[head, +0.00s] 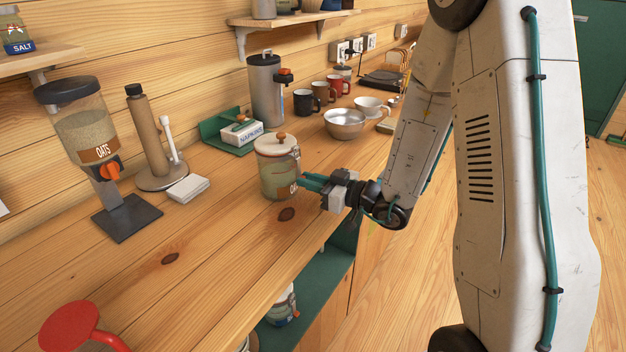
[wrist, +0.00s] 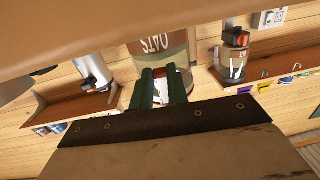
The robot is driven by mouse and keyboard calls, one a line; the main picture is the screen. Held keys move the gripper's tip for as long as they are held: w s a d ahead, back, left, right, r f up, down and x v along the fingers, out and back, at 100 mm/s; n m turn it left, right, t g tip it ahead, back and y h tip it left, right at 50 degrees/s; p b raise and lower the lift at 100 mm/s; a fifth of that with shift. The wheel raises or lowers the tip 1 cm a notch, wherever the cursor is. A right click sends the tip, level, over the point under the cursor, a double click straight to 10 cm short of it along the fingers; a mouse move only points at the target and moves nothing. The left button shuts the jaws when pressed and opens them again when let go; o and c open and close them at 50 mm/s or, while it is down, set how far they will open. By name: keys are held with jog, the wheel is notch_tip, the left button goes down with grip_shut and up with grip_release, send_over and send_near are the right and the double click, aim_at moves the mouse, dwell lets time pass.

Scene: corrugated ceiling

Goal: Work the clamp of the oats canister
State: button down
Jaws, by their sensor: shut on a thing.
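The oats canister (head: 276,172) stands upright on the wooden counter, with a cream lid, an orange-brown knob and a partly hidden label. Its metal clamp (head: 296,154) shows at the right side of the rim. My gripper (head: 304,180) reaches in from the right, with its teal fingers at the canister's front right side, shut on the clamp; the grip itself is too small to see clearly. In the wrist view the canister (wrist: 163,48) is upside down, its OATS label behind the two fingers (wrist: 162,78), which stand slightly apart. The clamp part between them is not clear.
A napkin box (head: 242,132) and a steel bowl (head: 344,123) stand behind the canister. An oats dispenser (head: 85,135) and a paper-towel stand (head: 148,140) are at left. The counter (head: 215,240) in front is clear.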

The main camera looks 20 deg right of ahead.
jog(key=shift+w+a+f+t, duration=0.1)
jog(key=shift+w+a+t, duration=0.05)
jog(key=shift+t, duration=0.15)
dwell(0.4)
jog(key=c, duration=1.4)
grip_release()
jog(key=shift+o, duration=0.2)
